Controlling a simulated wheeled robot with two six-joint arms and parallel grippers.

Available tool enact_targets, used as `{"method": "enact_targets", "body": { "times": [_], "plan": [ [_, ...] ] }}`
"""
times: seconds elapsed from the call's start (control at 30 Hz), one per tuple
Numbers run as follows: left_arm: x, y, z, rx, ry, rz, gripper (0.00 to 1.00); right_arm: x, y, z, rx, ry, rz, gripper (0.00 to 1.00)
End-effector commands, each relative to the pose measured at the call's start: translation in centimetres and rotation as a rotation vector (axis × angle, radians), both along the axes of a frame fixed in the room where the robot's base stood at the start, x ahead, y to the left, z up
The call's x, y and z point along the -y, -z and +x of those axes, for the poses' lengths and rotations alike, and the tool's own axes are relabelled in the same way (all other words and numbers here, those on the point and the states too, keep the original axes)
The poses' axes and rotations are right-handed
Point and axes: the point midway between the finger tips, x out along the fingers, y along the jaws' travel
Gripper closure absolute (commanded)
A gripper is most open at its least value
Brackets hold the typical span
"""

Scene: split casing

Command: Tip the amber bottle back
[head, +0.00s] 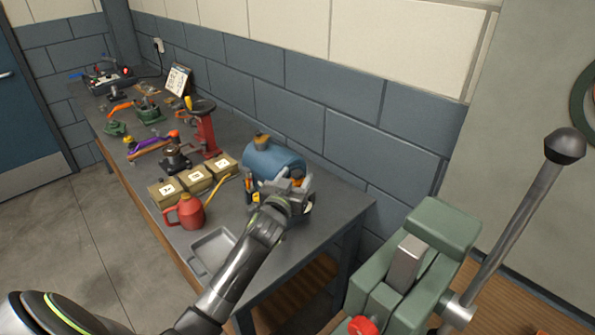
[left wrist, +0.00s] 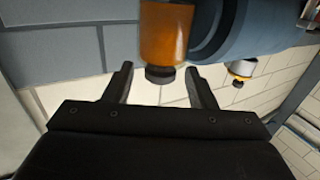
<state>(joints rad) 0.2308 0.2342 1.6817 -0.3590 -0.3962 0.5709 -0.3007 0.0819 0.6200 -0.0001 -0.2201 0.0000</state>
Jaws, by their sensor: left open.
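The amber bottle (left wrist: 166,35) shows in the left wrist view at the top middle, an orange body with a dark cap pointing down the picture. That view looks inverted, with the wall's upper white part low in the picture. In the head view only a small orange bit of the bottle (head: 298,174) shows beside the blue tank, mostly hidden behind my left gripper (head: 288,190). My left gripper is open, and in its wrist view the two fingers (left wrist: 158,82) stand either side of the cap. I cannot tell how deep the bottle is between them. My right gripper is not in view.
The blue tank (head: 272,160) lies close to the bottle. A red oil can (head: 188,213), several tan boxes (head: 195,179) and a grey tray (head: 213,249) share the bench. A green machine with a lever (head: 420,262) stands at the right. The wall runs behind the bench.

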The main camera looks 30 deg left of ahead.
Motion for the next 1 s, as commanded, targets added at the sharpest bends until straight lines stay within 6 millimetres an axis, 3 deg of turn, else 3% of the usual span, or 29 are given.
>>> {"method": "enact_targets", "body": {
  "times": [0.2, 0.57, 0.9, 1.0],
  "plan": [
    [-0.2, 0.0, 1.7, -0.001, 0.000, 0.001, 0.49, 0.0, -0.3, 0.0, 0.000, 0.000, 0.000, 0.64],
    [-0.3, 0.0, 2.0, 0.000, 0.000, 0.000, 0.49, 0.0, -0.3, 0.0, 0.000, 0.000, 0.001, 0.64],
    [-0.3, 0.0, 1.9, 0.000, 0.000, 0.001, 0.92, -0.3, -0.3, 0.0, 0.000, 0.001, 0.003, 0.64],
    [-0.3, 0.0, 1.9, 0.000, 0.000, 0.001, 1.00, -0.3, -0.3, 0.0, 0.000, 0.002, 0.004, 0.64]
  ]
}}
